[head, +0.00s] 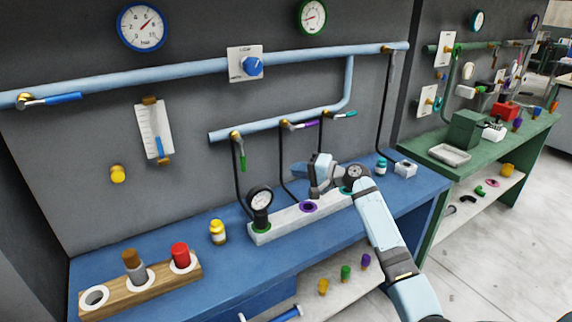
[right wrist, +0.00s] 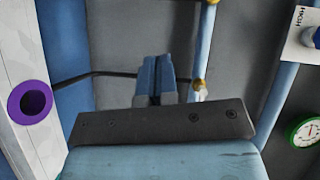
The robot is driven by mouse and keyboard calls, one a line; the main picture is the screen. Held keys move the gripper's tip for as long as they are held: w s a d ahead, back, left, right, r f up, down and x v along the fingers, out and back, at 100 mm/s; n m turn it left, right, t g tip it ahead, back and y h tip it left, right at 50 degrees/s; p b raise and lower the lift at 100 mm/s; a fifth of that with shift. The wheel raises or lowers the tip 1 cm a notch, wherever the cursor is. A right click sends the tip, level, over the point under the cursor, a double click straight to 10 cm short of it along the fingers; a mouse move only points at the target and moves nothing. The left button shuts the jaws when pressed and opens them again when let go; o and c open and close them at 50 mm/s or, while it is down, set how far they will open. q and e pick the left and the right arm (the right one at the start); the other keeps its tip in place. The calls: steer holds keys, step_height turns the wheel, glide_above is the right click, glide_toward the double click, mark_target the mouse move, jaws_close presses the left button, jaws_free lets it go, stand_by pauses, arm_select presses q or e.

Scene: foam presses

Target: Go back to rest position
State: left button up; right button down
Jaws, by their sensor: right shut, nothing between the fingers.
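My right arm comes in from the lower right in the head view. Its gripper (head: 318,186) hangs above the white block (head: 275,233) on the blue bench, near the purple-ringed hole (head: 308,206). In the right wrist view the gripper (right wrist: 155,75) has its two blue fingers together with nothing between them. The purple ring (right wrist: 30,102) shows at the left of that view, apart from the fingers. My left gripper is not in view.
A pressure gauge (head: 260,202) stands on the block's left end. Thin dark hoses drop from the valves (head: 285,124) close behind my right gripper. The bench (head: 240,262) is clear in front of the block.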

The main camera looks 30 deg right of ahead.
steer(key=s+a+f+n+g+h, duration=0.25)
steer(key=s+a+f, duration=0.25)
steer(key=s+f, duration=0.4)
steer(key=s+a+f+n+g+h, duration=0.1)
steer(key=s+a+f+n+g, duration=0.3)
steer(key=s+f, duration=0.5)
steer(key=s+a+r+n+g+h, duration=0.1)
steer(key=s+n+h, duration=0.15)
steer(key=s, duration=1.15)
steer(key=s+a+r+n+g+h, duration=0.15)
steer(key=s+h, duration=0.25)
steer(key=s, duration=1.1)
steer(key=w+a+f+t+y+p, duration=0.3)
steer(key=w+a+t+p, duration=0.3)
steer(key=p, duration=0.5)
steer(key=shift+w+a+n+t, duration=0.2)
steer(key=shift+a+n+t, duration=0.15)
steer(key=shift+n+t, duration=0.15)
